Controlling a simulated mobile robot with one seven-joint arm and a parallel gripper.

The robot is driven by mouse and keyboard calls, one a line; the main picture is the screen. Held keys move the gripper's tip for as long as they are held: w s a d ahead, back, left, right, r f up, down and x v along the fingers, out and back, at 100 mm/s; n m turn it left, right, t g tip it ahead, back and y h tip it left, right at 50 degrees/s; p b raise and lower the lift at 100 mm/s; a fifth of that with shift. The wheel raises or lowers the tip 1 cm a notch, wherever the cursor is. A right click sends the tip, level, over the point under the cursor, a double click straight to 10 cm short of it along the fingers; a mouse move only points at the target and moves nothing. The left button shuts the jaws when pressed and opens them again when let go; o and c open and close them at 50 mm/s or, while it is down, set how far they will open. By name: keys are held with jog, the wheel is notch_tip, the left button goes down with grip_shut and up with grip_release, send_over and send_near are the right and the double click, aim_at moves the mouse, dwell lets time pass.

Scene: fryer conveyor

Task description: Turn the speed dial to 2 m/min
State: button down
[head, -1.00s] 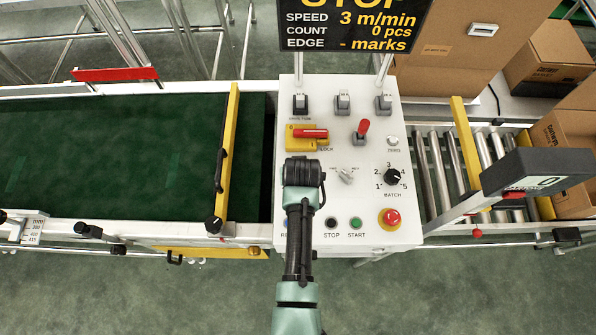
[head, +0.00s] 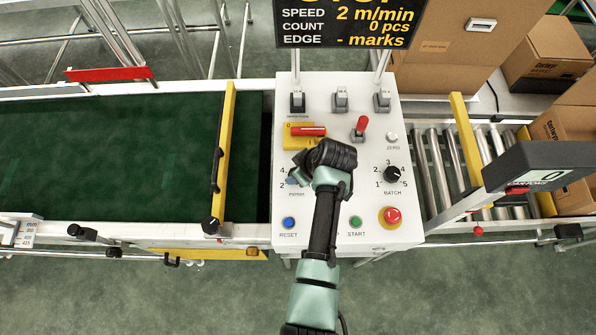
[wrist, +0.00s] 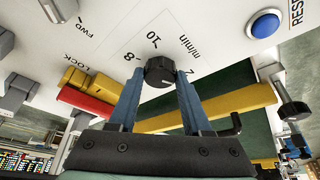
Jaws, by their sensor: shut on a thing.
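The speed dial (wrist: 160,71) is a black knob on the white control panel, with printed numbers and "m/min" around it in the wrist view. My gripper (wrist: 160,82) is shut on it, one blue finger on each side. In the head view my gripper (head: 297,174) reaches the panel's left part and hides most of the dial. The display (head: 348,27) reads speed 2 m/min, count 0 pcs and edge - marks. Which mark the knob points at is too small to tell.
The batch dial (head: 392,174), red emergency button (head: 391,216), green start button (head: 355,221) and blue reset button (head: 289,223) are nearby. A red-handled lock switch (head: 308,131) sits just above my gripper. The green belt (head: 120,160) lies left, rollers (head: 433,160) right.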

dwell(0.3)
jog(key=shift+c, duration=1.7)
grip_release()
jog(key=v, duration=1.3)
jog(key=shift+w, duration=0.2)
